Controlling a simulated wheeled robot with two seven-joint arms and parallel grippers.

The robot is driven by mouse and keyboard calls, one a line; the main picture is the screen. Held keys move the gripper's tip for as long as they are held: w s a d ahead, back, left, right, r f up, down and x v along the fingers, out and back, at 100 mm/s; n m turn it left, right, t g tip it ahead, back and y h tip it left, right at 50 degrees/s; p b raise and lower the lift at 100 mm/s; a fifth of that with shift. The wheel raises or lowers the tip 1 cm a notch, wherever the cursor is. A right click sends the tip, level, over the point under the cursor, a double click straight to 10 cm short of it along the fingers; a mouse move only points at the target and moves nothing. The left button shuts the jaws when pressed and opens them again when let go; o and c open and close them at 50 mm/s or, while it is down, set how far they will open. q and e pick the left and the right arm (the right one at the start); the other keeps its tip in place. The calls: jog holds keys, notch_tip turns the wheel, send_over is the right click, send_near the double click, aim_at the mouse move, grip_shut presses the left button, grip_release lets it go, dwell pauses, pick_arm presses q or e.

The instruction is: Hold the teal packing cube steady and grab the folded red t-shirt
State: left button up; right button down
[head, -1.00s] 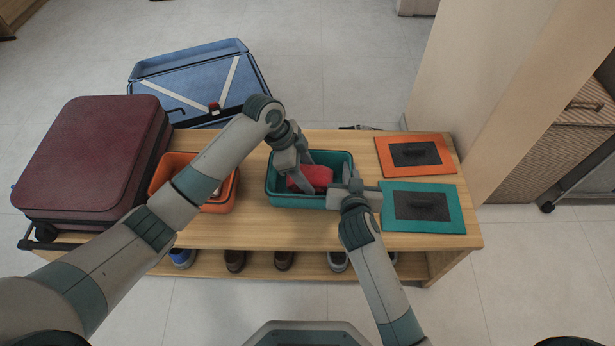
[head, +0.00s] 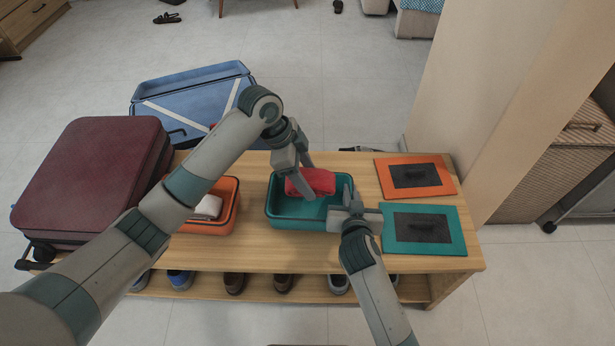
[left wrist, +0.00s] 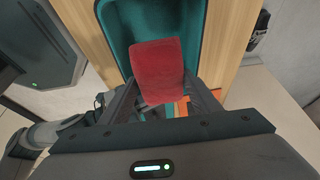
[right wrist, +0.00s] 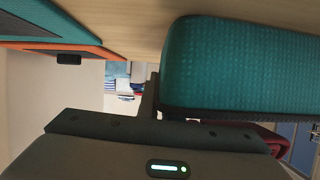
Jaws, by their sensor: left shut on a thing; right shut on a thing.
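The teal packing cube (head: 290,222) is open-topped and stands on the wooden bench. It also shows in the left wrist view (left wrist: 119,45) and fills much of the right wrist view (right wrist: 245,65). My left gripper (head: 306,192) is shut on the folded red t-shirt (head: 318,181) and holds it above the cube. The shirt shows between the fingers in the left wrist view (left wrist: 158,70). My right gripper (head: 348,205) is shut on the cube's right wall. The right wrist view shows one finger against the cube's side; the other finger is hidden.
An orange packing cube (head: 232,213) with a white item stands left of the teal one. Orange (head: 440,178) and teal (head: 455,228) lids lie on the bench (head: 330,257) at right. A maroon suitcase (head: 90,180) is at left, an open blue suitcase (head: 190,95) behind.

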jog(key=c, duration=1.9)
grip_release()
jog(key=shift+o, duration=0.2)
jog(key=shift+s, duration=0.1)
jog(key=v, duration=1.1)
jog(key=shift+s, duration=0.4)
pick_arm(q)
jog(key=shift+s, duration=0.1)
pick_arm(e)
jog(key=shift+s+r, duration=0.1)
